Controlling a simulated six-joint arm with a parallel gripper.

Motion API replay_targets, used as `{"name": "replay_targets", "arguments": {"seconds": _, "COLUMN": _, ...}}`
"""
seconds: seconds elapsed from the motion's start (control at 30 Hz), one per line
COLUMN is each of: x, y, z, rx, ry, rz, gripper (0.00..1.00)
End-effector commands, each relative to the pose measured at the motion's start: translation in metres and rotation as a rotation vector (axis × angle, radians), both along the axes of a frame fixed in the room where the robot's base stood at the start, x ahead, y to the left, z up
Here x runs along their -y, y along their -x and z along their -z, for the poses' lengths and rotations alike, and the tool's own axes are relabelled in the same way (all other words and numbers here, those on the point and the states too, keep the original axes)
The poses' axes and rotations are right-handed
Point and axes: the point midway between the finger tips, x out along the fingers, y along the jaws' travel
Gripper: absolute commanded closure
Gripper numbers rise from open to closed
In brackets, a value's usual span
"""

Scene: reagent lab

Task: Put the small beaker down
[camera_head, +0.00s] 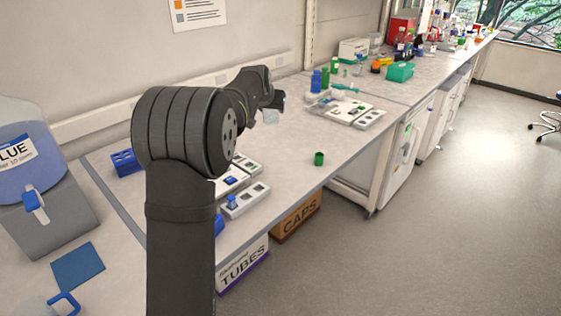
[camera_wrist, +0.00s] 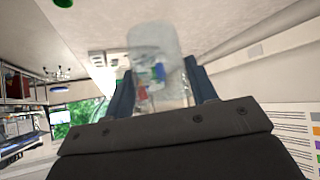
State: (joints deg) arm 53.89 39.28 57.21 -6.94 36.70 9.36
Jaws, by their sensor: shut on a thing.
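The small beaker (camera_wrist: 153,50) is clear and shows between the two blue-grey fingers of my gripper (camera_wrist: 160,82) in the wrist view. My gripper is shut on it. In the head view my gripper (camera_head: 275,100) is at the far end of my arm, above the bench (camera_head: 300,145), and the pale beaker (camera_head: 270,117) shows just under it. The beaker appears to be held clear of the bench top. My arm hides part of the bench in the head view.
White block racks (camera_head: 245,199) with blue pieces stand near my arm. A green cap (camera_head: 319,158) lies near the front edge. Another white rack (camera_head: 348,110) and blue and green bottles (camera_head: 316,80) stand farther back. Bare bench lies between them.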

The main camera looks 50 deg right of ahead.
Motion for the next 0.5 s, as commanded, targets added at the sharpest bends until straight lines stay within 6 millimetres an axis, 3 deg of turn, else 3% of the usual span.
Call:
{"name": "replay_targets", "arguments": {"seconds": 0.03, "x": 0.015, "y": 0.021, "z": 0.015, "rx": -0.002, "ry": -0.003, "rz": 0.030, "gripper": 0.73}}
{"name": "replay_targets", "arguments": {"seconds": 0.2, "x": 0.046, "y": 0.073, "z": 0.050, "rx": -0.002, "ry": -0.003, "rz": 0.099, "gripper": 0.73}}
{"name": "replay_targets", "arguments": {"seconds": 0.4, "x": 0.062, "y": 0.103, "z": 0.070, "rx": -0.001, "ry": 0.000, "rz": 0.137, "gripper": 0.73}}
{"name": "replay_targets", "arguments": {"seconds": 0.5, "x": 0.063, "y": 0.100, "z": 0.078, "rx": -0.002, "ry": -0.001, "rz": 0.141, "gripper": 0.73}}
